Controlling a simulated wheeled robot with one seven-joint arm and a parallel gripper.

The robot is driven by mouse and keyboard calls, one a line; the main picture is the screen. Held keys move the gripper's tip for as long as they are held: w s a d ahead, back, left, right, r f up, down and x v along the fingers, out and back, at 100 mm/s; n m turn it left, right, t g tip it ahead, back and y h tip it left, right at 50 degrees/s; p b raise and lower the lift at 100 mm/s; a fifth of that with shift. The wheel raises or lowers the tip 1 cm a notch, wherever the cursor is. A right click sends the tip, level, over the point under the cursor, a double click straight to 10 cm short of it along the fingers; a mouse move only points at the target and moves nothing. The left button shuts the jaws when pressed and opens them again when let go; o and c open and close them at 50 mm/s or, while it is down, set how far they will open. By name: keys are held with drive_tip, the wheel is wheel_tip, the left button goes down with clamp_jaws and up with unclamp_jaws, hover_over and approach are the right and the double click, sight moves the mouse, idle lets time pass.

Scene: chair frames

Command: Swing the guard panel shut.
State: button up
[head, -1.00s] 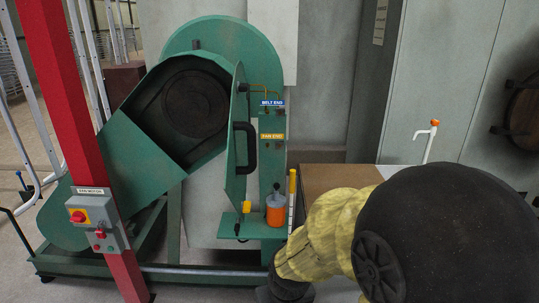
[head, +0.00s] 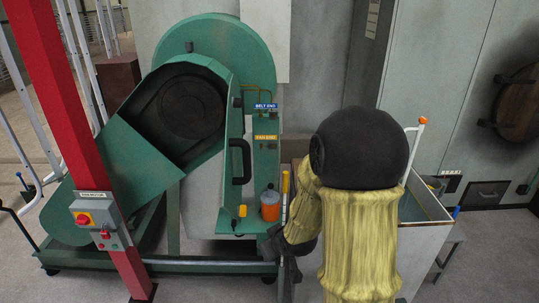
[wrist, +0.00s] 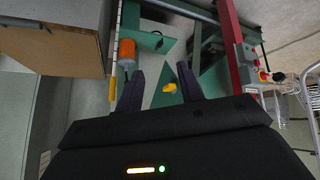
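The green guard panel (head: 233,125) stands swung out from the opening of the green belt housing, seen nearly edge-on in the head view. Its black handle (head: 245,160) is on the face toward the right. A yellow knob (head: 242,211) shows at the panel's lower edge. My gripper (head: 274,243) is low, in front of and to the right of the panel, partly hidden by my own arm. In the wrist view my gripper (wrist: 161,70) has its two dark fingers spread apart, with nothing held. A yellow knob (wrist: 170,87) shows beyond and between them, apart from both.
An orange oil cup (head: 270,206) and a yellow-topped upright rod (head: 285,185) stand right of the panel, close to my gripper. A red post (head: 75,120) with a switch box (head: 97,221) stands at left.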

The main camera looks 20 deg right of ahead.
drive_tip(key=w+r+n+t+y+p, duration=0.2)
drive_tip(key=w+r+t+y+p, duration=0.15)
drive_tip(key=w+r+p, duration=0.4)
drive_tip(key=t+y+p, duration=0.4)
drive_tip(key=t+p, duration=0.1)
drive_tip(key=p, duration=0.3)
approach(250, 165)
drive_tip(key=x, duration=0.2)
drive_tip(key=shift+s+a+r, duration=0.1)
drive_tip(key=shift+r, duration=0.05)
drive_tip(key=p+x, duration=0.2)
drive_tip(key=x, duration=0.6)
drive_tip(key=shift+r, duration=0.1)
drive_tip(key=shift+c, duration=1.1)
drive_tip(key=c, duration=0.6)
drive_tip(key=shift+w, duration=0.2)
